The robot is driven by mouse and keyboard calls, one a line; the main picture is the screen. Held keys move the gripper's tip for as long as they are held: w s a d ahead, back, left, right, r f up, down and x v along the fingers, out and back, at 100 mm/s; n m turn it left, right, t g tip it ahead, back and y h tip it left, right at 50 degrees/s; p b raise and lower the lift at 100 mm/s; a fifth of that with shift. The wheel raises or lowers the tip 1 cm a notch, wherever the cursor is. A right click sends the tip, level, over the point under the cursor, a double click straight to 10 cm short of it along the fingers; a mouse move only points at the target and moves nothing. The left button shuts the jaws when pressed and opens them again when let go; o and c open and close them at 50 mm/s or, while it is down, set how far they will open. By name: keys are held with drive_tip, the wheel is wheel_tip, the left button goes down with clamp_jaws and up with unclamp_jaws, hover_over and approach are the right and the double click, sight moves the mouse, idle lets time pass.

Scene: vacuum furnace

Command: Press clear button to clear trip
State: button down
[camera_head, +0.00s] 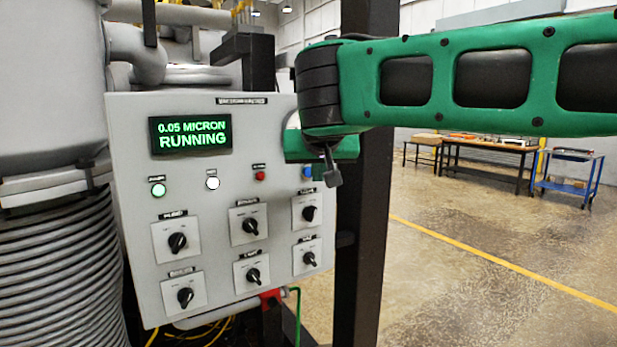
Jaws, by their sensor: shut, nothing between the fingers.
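A grey control panel (135,250) stands at the left. Its screen (190,136) reads "0.05 MICRON RUNNING" in green. Below the screen is a row of a lit green button (158,190), a white button (212,184), a red button (260,176) and a blue button (307,173). The labels are too small to read, so I cannot tell which is the clear button. My gripper (332,178) is shut and empty, pointing down at the panel's right edge, just right of the blue button. I cannot tell whether it touches the panel.
Several black rotary knobs (177,242) fill the lower panel. A dark upright post (362,240) stands behind the panel's right edge. A ribbed grey hose (60,270) is at the left. The floor (480,280) at the right is open; a workbench (490,145) and blue cart (570,187) stand far back.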

drive_tip(key=shift+s+d, duration=0.7)
drive_tip(key=shift+s, duration=0.35)
drive_tip(key=shift+s+d, duration=0.7)
drive_tip(key=shift+s, duration=0.35)
drive_tip(key=s+d+f+m+g+h, duration=0.1)
drive_tip(key=s+d+f+g, duration=0.3)
drive_tip(key=d, duration=0.6)
drive_tip(key=s+d+f+m+h, duration=0.1)
drive_tip(key=s+d+f, duration=0.1)
drive_tip(key=d+f, duration=0.6)
drive_tip(key=s+d+f+m+g+h, duration=0.1)
drive_tip(key=s+d+f+m+g, duration=0.15)
drive_tip(key=d, duration=0.95)
drive_tip(key=s+d+f+m+g+y, duration=0.1)
drive_tip(key=s+d+f, duration=0.2)
drive_tip(key=s, duration=0.5)
drive_tip(key=s+d+f+g, duration=0.2)
drive_tip(key=s+f, duration=0.4)
drive_tip(key=s, duration=0.3)
drive_tip(key=s+d+f+m+g+y, duration=0.1)
drive_tip(key=s+d+f, duration=0.2)
drive_tip(key=s+f, duration=0.2)
drive_tip(key=s, duration=0.3)
drive_tip(key=shift+s+d+m+y, duration=0.25)
drive_tip(key=shift+d+m+y, duration=0.05)
drive_tip(key=shift+d+m, duration=0.1)
drive_tip(key=shift+f, duration=0.1)
